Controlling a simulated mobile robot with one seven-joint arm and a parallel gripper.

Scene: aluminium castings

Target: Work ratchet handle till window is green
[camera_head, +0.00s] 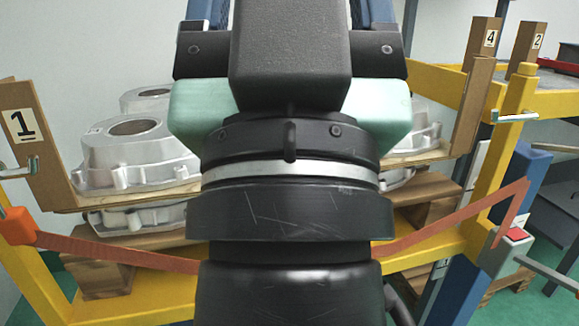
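A ratchet (508,248) sits at the right end of an orange-red strap (440,232), beside a blue post. Its small window (517,235) shows red. Its grey handle (550,275) sticks out to the right and slopes down to the picture's edge. My gripper (291,12) is seen from behind at the top middle, well left of the ratchet and apart from it. Its two fingers stand wide apart at either side of a black housing, so it looks open. The housing hides the space between them, and the fingertips run off the top edge.
Silver castings (135,150) are stacked on wooden boards behind the strap, partly hidden by my arm. A yellow frame (150,308) surrounds them. Wooden uprights marked 1 (40,150), 4 (478,85) and 2 (524,55) stand at the sides. An orange strap fitting (18,226) is at left.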

